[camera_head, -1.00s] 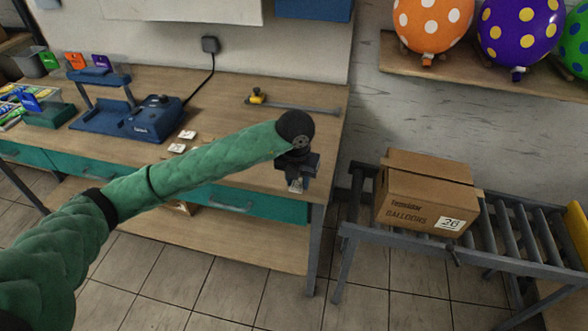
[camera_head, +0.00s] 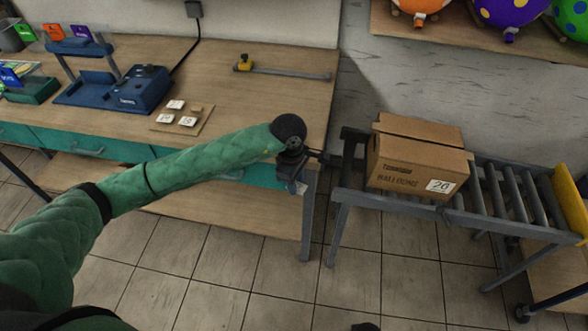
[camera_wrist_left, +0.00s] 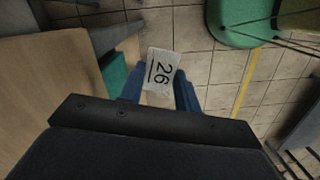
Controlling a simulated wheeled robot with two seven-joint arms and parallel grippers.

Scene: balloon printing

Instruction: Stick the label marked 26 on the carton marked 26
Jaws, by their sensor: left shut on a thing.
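The carton (camera_head: 415,165) is a brown box with "Balloons" printing and a white patch reading 26 (camera_head: 440,186) on its front. In the head view only a small pale bit of the label shows.
The roller conveyor (camera_head: 507,190) has free rollers right of the carton and a yellow end stop (camera_head: 572,205). On the wooden workbench (camera_head: 250,110) are a small board (camera_head: 202,124) with several white labels, a blue printer (camera_head: 143,88) and a yellow-handled bar (camera_head: 285,72). Balloons sit on a shelf above.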

